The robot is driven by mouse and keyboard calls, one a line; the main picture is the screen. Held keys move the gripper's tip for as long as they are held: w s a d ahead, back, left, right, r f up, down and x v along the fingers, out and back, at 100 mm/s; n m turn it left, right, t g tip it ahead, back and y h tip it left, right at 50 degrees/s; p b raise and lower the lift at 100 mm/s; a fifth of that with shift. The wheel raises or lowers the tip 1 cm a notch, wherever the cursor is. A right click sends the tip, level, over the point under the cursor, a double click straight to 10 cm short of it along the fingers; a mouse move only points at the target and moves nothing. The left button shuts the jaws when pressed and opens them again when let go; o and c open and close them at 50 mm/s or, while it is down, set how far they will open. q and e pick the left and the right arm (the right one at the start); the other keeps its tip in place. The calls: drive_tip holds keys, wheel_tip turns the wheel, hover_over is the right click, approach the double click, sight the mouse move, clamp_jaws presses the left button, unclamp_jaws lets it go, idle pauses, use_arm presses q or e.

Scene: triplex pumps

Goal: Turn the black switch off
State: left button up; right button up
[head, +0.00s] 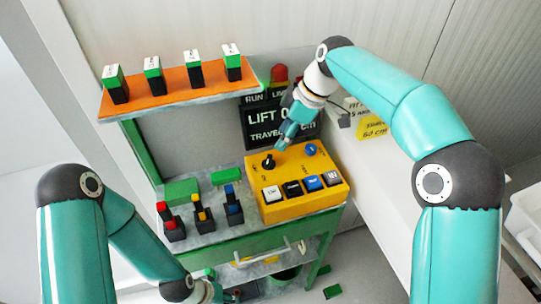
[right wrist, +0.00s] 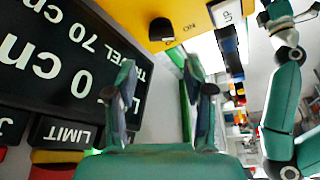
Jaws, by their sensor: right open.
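The black switch (head: 268,161) is a rotary knob on the upper left of the yellow control box (head: 258,178), with small labels beside it. In the right wrist view the black switch (right wrist: 162,29) shows at the top, beyond the fingertips, near an "ON" label. My right gripper (head: 283,144) is above and just behind the switch, apart from it. In the right wrist view its two fingers (right wrist: 162,85) are spread with nothing between them. My left gripper (head: 215,292) is low at the bottom edge, partly cut off, and its jaw state is unclear.
A blue knob (head: 311,149) and several square buttons (head: 293,188) share the box. A black display (head: 262,122) stands behind it. Small coloured levers (head: 202,211) stand to the left. An orange shelf (head: 175,90) holds several green-and-black blocks above.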

sight(269, 159)
drive_tip(key=p+x, duration=0.1)
drive_tip(key=x, duration=0.8)
drive_tip(key=shift+f, duration=0.15)
drive_tip(key=shift+c, duration=0.2)
drive_tip(key=c, duration=0.8)
